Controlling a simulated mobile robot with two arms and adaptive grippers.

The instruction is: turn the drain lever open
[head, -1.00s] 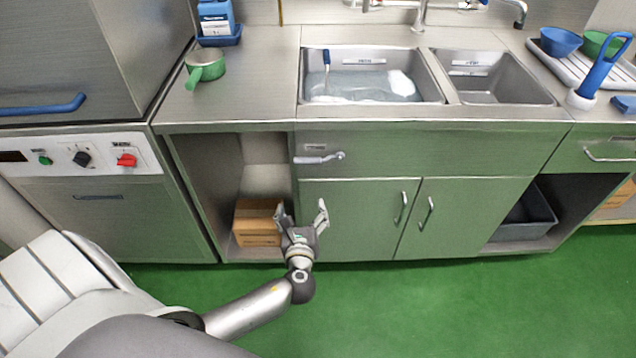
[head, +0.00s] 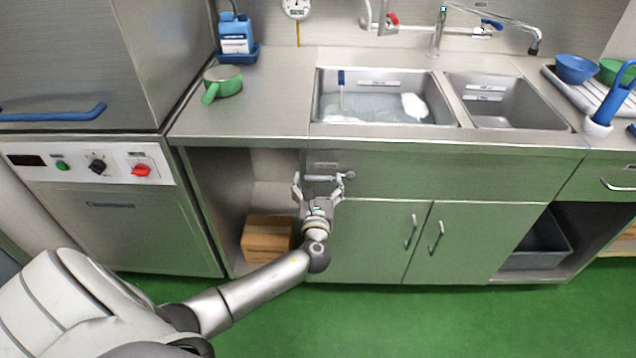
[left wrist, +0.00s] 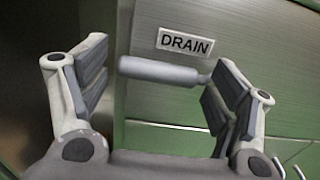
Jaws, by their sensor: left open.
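The drain lever (head: 320,178) is a grey horizontal handle on the green front panel below the left sink basin. In the left wrist view the lever (left wrist: 160,71) lies level under a label reading DRAIN (left wrist: 185,42). My left gripper (head: 323,184) is open in front of the panel, its fingers at either end of the lever. In the left wrist view the left gripper (left wrist: 158,92) has its fingers spread, with the lever between them; the right finger overlaps the lever's right end. I cannot tell whether they touch. My right gripper is not in view.
The left basin (head: 375,116) holds cloudy water and a brush. Cupboard doors with handles (head: 410,232) are below the panel. An open bay at left holds a cardboard box (head: 267,240). A green pan (head: 222,82) stands on the counter. The green floor in front is clear.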

